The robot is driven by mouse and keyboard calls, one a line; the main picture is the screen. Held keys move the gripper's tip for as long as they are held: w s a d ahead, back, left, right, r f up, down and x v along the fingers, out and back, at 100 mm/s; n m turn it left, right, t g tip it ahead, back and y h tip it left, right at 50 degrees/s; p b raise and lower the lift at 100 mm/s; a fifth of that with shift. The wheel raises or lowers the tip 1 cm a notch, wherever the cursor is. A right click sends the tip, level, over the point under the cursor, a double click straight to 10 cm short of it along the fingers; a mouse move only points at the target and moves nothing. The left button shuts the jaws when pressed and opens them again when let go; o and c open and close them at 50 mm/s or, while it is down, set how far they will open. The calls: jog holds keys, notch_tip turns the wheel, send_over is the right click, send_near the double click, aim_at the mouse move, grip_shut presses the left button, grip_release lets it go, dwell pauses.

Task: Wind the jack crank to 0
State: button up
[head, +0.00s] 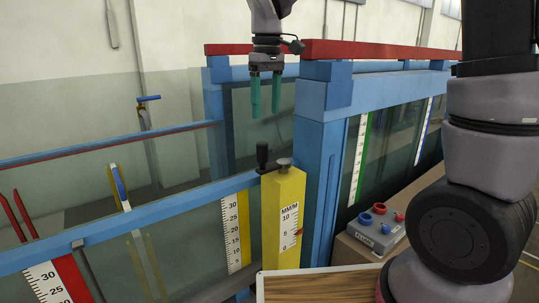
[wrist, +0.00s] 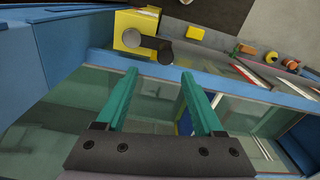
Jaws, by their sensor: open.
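The jack is a yellow post (head: 284,225) with a white scale (head: 290,226) on its front. A small red pointer (head: 299,232) sits near the 5 mark; the exact reading is too small to tell. On top is the jack crank, with a grey hub (head: 284,162) and an upright black handle (head: 262,154) to its left. In the wrist view the black handle (wrist: 165,52) shows end-on beside the yellow jack top (wrist: 148,20). My gripper (head: 265,115) is open and empty, teal fingers pointing down, above the crank and apart from it. Its fingers (wrist: 158,75) also show in the wrist view.
A blue post (head: 318,150) and red-topped rail (head: 375,50) stand right of the jack. A blue flume rail (head: 150,222) runs left from it. A grey control box (head: 377,232) with knobs and a wooden board (head: 315,287) lie in front right.

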aim_at(262, 143)
jog(key=shift+s+a+f+n, duration=0.15)
jog(key=shift+a+f+n, duration=0.15)
jog(key=shift+a+f, duration=0.35)
notch_tip(262, 143, down, 10)
jog(key=shift+d+f, duration=0.1)
jog(key=shift+f, duration=0.1)
grip_shut()
dwell(1.1)
